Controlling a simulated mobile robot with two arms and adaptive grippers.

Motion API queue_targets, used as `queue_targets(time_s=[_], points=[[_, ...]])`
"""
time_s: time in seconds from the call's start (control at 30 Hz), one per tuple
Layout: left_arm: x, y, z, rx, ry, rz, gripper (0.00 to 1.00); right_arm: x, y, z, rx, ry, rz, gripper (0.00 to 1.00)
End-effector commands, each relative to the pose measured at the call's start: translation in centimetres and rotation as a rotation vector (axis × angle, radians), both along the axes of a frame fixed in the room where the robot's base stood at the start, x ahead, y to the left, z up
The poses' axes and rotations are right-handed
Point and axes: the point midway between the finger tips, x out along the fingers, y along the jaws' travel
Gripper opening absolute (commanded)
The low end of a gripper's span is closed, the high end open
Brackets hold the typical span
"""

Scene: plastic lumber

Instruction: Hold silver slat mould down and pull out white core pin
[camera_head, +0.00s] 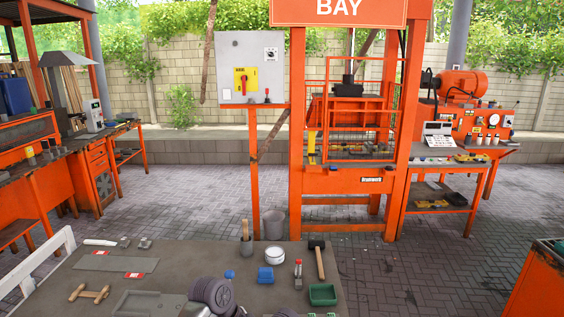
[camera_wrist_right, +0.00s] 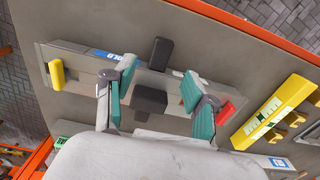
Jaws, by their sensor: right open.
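In the right wrist view a long silver mould (camera_wrist_right: 84,64) lies on a grey-brown surface. It has a yellow piece (camera_wrist_right: 57,75) at its left end and a red piece (camera_wrist_right: 226,112) towards its right end. A dark block (camera_wrist_right: 150,98) and a dark knob (camera_wrist_right: 160,53) stand at its middle. My right gripper (camera_wrist_right: 155,95) is open over the mould, its two teal fingers apart on either side of the dark block. I cannot tell whether they touch the mould. I cannot make out a white core pin. My left gripper is not recognisable in either view.
A yellow level-like tool (camera_wrist_right: 272,112) lies right of the mould. An orange press frame (camera_head: 345,182) stands behind on paving.

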Motion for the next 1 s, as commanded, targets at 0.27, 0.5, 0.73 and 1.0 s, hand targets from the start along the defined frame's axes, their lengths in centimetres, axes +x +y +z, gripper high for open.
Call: queue_targets(time_s=[0.27,0.5,0.73,1.0], points=[[0.0,0.0,0.0,0.000,0.000,0.000,0.00,0.0,0.0,5.0,0.001,0.000,-0.001,0.55],[0.0,0.0,0.6,0.000,0.000,0.000,0.00,0.0,-0.1,6.7,-0.001,0.001,-0.001,0.55],[0.0,0.0,2.5,0.000,0.000,0.000,0.00,0.0,0.0,8.2,-0.001,0.002,-0.001,0.55],[0.0,0.0,4.6,0.000,0.000,0.000,0.00,0.0,-0.1,9.8,-0.001,0.002,-0.001,0.55]])
